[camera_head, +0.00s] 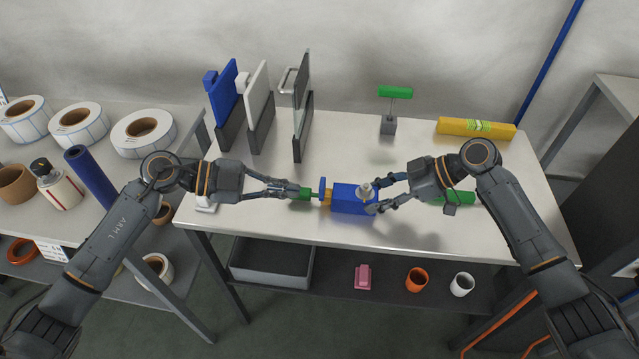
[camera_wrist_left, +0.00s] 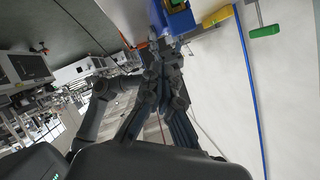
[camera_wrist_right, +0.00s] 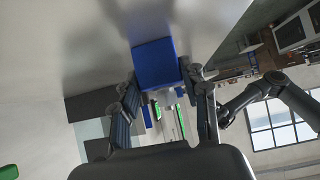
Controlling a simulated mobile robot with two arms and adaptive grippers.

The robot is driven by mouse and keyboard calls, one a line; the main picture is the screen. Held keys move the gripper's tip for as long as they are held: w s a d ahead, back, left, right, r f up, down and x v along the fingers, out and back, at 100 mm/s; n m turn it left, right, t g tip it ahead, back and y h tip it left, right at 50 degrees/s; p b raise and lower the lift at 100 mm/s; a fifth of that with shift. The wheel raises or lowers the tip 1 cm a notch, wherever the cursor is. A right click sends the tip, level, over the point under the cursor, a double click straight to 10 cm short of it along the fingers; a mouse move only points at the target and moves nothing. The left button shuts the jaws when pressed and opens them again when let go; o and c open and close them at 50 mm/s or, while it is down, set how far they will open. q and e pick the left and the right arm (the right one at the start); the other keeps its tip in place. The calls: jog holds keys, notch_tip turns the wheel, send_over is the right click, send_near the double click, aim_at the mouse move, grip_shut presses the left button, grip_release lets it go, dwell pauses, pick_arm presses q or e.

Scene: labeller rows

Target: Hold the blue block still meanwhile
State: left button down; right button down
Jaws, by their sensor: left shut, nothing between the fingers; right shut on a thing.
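The blue block (camera_head: 348,202) is just above or on the front middle of the white table, with a small pale knob on top and a yellow part at its left end. My right gripper (camera_head: 373,196) is shut on the blue block from the right; in the right wrist view the block (camera_wrist_right: 157,64) sits between the fingertips. My left gripper (camera_head: 290,190) is shut and empty, its tips at a green piece (camera_head: 305,194) left of the block; I cannot tell whether they touch. A thin blue plate (camera_head: 322,188) stands between the green piece and the block.
Upright blue, white and dark panels in stands (camera_head: 259,95) are at the back left. A green-topped post (camera_head: 388,125) and a yellow bar (camera_head: 475,128) are at the back right. A green piece (camera_head: 460,198) lies behind my right wrist.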

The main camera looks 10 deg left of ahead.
aim_at(320, 186)
pick_arm(q)
jog(key=shift+n+t+y, duration=0.3)
jog(key=shift+t+y, duration=0.4)
jog(key=shift+y, duration=0.2)
jog(key=shift+w+d+f, duration=0.5)
jog(key=shift+w+f, duration=0.15)
jog(key=shift+w, duration=0.2)
jog(key=shift+w+d+f, duration=0.45)
jog(key=shift+w+f, duration=0.15)
jog(key=shift+w, duration=0.3)
jog(key=shift+w+d+f, duration=0.5)
jog(key=shift+w+f, duration=0.15)
jog(key=shift+w, duration=0.2)
jog(key=shift+d, duration=0.6)
jog(key=shift+a, duration=2.55)
